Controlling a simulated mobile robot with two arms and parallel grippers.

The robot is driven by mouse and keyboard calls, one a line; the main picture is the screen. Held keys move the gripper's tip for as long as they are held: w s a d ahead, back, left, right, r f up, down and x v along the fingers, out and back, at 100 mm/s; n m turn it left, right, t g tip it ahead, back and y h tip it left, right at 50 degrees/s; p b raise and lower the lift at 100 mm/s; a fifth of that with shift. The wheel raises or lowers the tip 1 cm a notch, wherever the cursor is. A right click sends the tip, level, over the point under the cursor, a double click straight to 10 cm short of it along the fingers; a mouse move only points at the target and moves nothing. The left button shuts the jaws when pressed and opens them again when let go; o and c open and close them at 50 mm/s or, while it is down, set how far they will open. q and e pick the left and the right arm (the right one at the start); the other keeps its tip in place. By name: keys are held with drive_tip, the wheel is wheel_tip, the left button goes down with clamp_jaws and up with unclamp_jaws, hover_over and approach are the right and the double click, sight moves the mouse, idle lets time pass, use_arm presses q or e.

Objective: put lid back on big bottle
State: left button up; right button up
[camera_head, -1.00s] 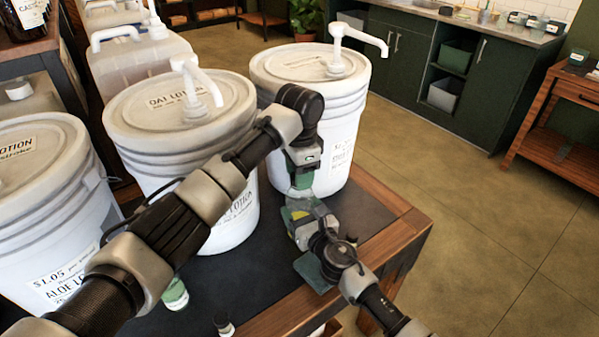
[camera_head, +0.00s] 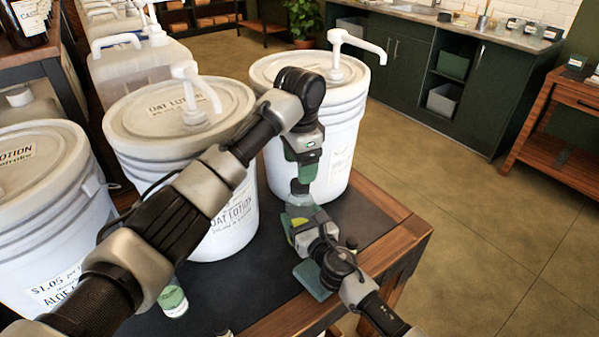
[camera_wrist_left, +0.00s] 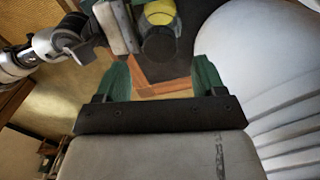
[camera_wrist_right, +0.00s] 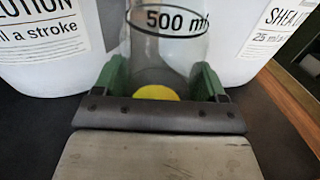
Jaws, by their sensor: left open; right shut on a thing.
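A clear bottle marked 500 ml (camera_wrist_right: 165,52) stands in front of the buckets in the right wrist view, with yellow near its base. In the head view its translucent upper part (camera_head: 300,187) shows below my left gripper (camera_head: 302,172). My right gripper (camera_wrist_right: 157,85) is shut on the bottle. My left gripper is open and empty just above it. In the left wrist view, a dark round thing (camera_wrist_left: 160,44) lies beyond the open fingers, beside something yellow.
White pump buckets, oat lotion (camera_head: 232,215) and another behind my left gripper (camera_head: 342,140), stand close by. A small bottle (camera_head: 173,298) is near the front. The table's wooden edge (camera_head: 400,235) is to the right, with open floor beyond.

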use_arm(q)
drive_tip(key=shift+a, duration=0.1)
drive_tip(key=shift+c, duration=0.4)
drive_tip(key=shift+n, duration=0.3)
drive_tip(key=shift+n, duration=0.4)
drive_tip(key=n, duration=0.5)
drive_tip(key=shift+r, duration=0.35)
drive_tip(key=n, duration=0.4)
drive_tip(key=shift+r+n, duration=0.2)
drive_tip(key=shift+n, duration=0.2)
drive_tip(key=n, duration=0.4)
drive_tip(key=shift+r, duration=0.25)
drive_tip(key=n, duration=0.6)
drive_tip(key=shift+r+n, duration=0.3)
drive_tip(key=shift+r, duration=0.05)
drive_tip(key=n, duration=0.3)
drive_tip(key=shift+r+n, duration=0.2)
drive_tip(key=shift+n, duration=0.2)
drive_tip(key=n, duration=0.4)
drive_tip(key=shift+r, duration=0.2)
